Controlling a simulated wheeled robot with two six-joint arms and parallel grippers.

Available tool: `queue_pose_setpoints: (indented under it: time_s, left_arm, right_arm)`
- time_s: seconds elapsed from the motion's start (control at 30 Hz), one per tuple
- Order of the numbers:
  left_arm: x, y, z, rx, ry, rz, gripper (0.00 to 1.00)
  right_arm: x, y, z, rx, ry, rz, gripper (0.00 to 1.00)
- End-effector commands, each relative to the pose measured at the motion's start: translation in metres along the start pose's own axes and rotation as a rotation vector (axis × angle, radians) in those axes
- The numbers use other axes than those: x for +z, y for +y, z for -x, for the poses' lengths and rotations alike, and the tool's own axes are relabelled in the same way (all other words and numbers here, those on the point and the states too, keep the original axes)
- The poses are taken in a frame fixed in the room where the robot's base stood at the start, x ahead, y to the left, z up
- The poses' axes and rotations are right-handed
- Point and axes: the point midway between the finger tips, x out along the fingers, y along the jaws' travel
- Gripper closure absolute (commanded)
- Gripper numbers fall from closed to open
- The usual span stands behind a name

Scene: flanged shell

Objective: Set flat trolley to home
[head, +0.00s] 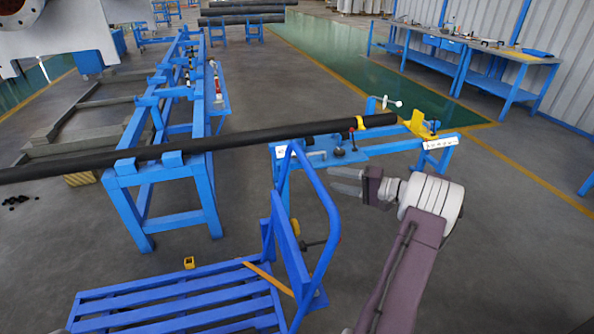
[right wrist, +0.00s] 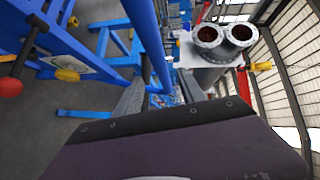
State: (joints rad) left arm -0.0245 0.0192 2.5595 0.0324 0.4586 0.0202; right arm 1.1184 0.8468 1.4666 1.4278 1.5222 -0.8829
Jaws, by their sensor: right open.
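The flat trolley (head: 170,300) is a blue slatted platform low at the bottom of the head view, with its lower part cut off by the frame. Its upright blue tube handle (head: 331,235) rises at the platform's right end. My right gripper (head: 338,181) is open, its two grey fingers pointing left, just right of the handle's upper part in the picture. In the right wrist view, a blue tube (right wrist: 148,45) runs down toward the space between the fingers (right wrist: 160,95). I cannot tell whether it touches them. A marked home spot is not clearly visible. My left gripper is out of view.
A long dark pipe (head: 235,139) lies across a blue stand (head: 160,192) and a blue bench (head: 440,150) behind the trolley. A small yellow block (head: 189,263) is beside the platform. Blue workbenches (head: 470,62) stand far right. Grey floor is open at right.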

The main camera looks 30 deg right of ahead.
Motion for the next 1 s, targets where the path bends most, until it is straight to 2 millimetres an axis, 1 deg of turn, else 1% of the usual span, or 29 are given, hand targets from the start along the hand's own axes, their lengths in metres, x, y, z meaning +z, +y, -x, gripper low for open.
queue_pose_setpoints:
  time_s: [0.07, 0.13, 0.4, 0.5, 0.63, 0.87, 0.9, 0.97, 1.0]
  left_arm:
    - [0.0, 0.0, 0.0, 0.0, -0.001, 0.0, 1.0]
    - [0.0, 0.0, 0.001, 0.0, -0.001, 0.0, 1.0]
    - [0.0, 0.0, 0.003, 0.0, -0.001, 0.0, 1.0]
    - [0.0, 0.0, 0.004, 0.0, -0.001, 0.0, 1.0]
    - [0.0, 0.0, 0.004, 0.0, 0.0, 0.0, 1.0]
    - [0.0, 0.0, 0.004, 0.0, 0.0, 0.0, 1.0]
    - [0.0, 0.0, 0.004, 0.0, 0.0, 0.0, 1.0]
    - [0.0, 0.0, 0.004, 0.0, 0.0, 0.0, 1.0]
    - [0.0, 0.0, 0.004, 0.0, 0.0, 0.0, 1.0]
  right_arm:
    - [0.0, 0.0, -0.003, 0.0, -0.001, 0.0, 0.53]
    - [0.001, 0.0, -0.013, 0.001, -0.003, 0.0, 0.53]
    - [0.001, -0.001, -0.068, 0.0, -0.004, 0.0, 0.53]
    - [0.001, -0.001, -0.082, -0.001, -0.003, 0.001, 0.53]
    - [0.0, 0.0, -0.09, 0.001, -0.001, 0.001, 0.53]
    - [0.0, 0.0, -0.091, 0.0, 0.0, 0.001, 0.53]
    - [0.0, 0.0, -0.091, 0.0, 0.0, 0.0, 0.64]
    - [0.0, 0.0, -0.091, 0.0, 0.0, 0.0, 0.81]
    - [0.0, 0.0, -0.091, 0.0, 0.0, 0.0, 0.92]
